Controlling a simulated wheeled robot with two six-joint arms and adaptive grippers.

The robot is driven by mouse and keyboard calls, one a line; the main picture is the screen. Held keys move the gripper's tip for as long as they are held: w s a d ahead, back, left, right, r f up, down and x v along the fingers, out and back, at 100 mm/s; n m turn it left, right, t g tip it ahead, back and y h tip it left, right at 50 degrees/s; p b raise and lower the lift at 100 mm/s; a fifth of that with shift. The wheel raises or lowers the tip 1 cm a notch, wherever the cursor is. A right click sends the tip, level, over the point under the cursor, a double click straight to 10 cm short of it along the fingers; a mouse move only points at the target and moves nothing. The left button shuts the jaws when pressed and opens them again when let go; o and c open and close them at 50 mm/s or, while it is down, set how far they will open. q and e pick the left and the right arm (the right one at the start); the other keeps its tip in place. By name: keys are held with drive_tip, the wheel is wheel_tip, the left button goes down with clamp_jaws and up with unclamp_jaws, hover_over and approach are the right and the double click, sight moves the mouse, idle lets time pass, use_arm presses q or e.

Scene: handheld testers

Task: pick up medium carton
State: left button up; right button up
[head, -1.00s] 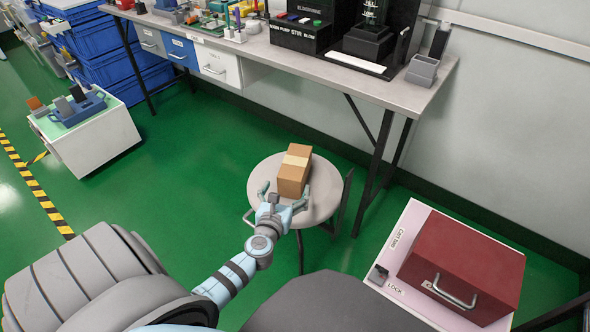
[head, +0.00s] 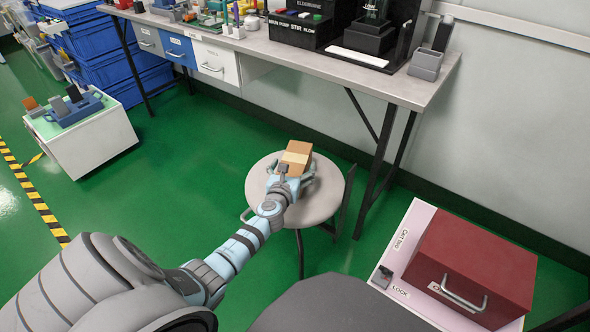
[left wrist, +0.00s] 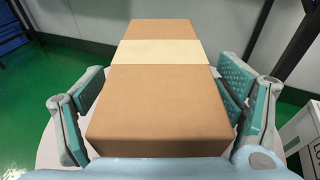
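The medium carton (head: 295,155), a brown box with a pale tape band, lies on a round grey stool (head: 320,206). My left gripper (head: 289,180) is at the carton's near end. In the left wrist view, the carton (left wrist: 155,100) lies between the two spread teal-padded fingers, one along each long side. The near end is close to the palm. The left gripper looks open around the carton, with a narrow gap at the left finger; contact at the right finger is unclear. My right gripper is not in view.
A long workbench (head: 300,62) with several testers stands behind the stool. A red case (head: 470,265) sits on a white surface at right. A white cabinet (head: 90,145) and blue crates (head: 95,40) stand at left. Green floor is clear between cabinet and stool.

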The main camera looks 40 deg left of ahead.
use_arm(q)
drive_tip(key=c, duration=1)
drive_tip(key=shift+c, duration=0.5)
drive_tip(key=shift+r, duration=0.15)
